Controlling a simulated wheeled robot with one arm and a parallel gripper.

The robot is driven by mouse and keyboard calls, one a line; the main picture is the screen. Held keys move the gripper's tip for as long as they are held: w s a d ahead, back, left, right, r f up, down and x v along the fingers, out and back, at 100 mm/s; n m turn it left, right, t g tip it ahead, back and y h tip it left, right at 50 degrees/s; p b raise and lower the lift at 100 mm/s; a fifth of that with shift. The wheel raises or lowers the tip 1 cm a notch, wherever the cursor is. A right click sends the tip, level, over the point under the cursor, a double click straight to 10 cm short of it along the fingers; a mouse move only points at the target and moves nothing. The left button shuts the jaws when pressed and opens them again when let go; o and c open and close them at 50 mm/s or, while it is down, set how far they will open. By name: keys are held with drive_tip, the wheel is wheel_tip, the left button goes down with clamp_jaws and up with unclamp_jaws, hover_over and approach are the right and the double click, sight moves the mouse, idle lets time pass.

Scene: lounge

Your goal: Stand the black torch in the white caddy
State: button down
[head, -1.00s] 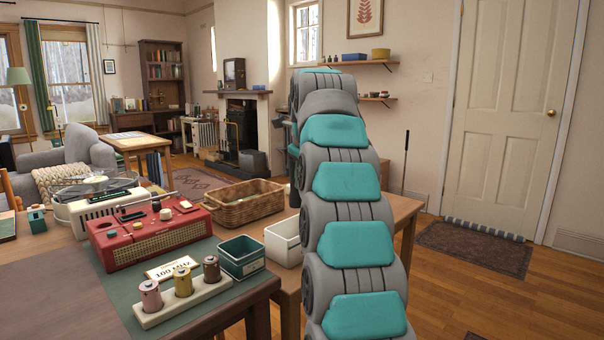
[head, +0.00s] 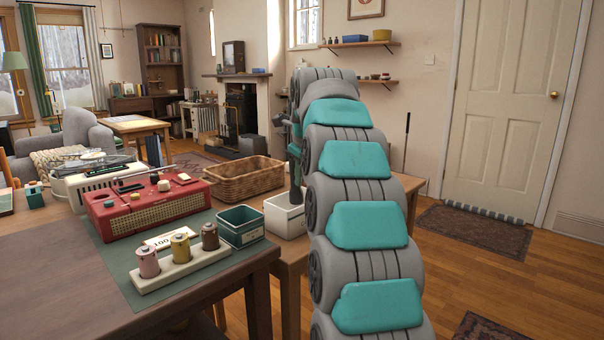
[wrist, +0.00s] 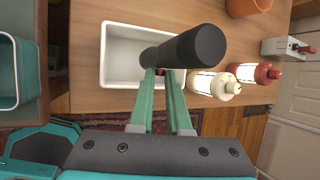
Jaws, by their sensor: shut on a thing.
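The black torch (wrist: 190,46) is held between the green fingers of my gripper (wrist: 165,73) in the wrist view. Its thick end is nearer the camera and its other end points down toward the white caddy (wrist: 121,93). The torch overlaps the caddy's right side in that view; I cannot tell whether its lower end is inside the rim. In the head view my gripper (head: 295,152) is just above the white caddy (head: 284,222), which stands at the table's near right part. My arm hides the caddy's right side there.
A dark green box (head: 240,236) stands left of the caddy, and a wicker basket (head: 241,184) behind it. A red radio (head: 150,207) is farther left.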

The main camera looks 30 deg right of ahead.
drive_tip(key=shift+f+b, duration=0.95)
drive_tip(key=shift+f, duration=0.75)
drive_tip(key=c, duration=0.8)
unclamp_jaws()
drive_tip(key=shift+s+r, duration=0.1)
approach(301, 195)
drive_tip(key=shift+s+a+r, duration=0.15)
drive_tip(key=shift+s+r, duration=0.2)
drive_tip(key=shift+r, duration=0.3)
